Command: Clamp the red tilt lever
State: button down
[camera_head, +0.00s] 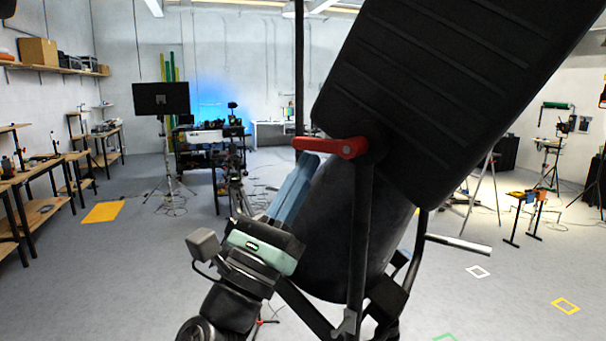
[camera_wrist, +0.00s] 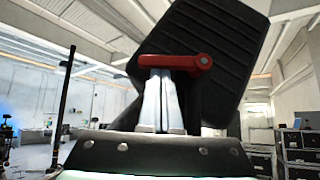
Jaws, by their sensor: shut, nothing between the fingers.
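The red tilt lever (camera_head: 328,146) is a short bar lying nearly level, its round pivot end at the right against a large black ribbed panel (camera_head: 450,85). My gripper (camera_head: 309,163) reaches up from the lower left with its blue-grey fingers shut and empty, tips just below the lever's left part. In the wrist view, the lever (camera_wrist: 172,62) crosses just above the tips of my gripper (camera_wrist: 161,75). The picture does not settle whether the tips touch the lever. The panel (camera_wrist: 225,40) tilts behind it.
A black upright post (camera_head: 299,65) rises just left of the lever. A dark rounded body (camera_head: 335,235) and support bars stand close to the right of my fingers. A monitor on a stand (camera_head: 161,98) and workbenches are far back left, with open floor between.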

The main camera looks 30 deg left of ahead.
jog(key=w+f+b+v, duration=0.2)
jog(key=b+v, duration=0.7)
jog(key=v, duration=0.4)
jog(key=shift+d, duration=0.25)
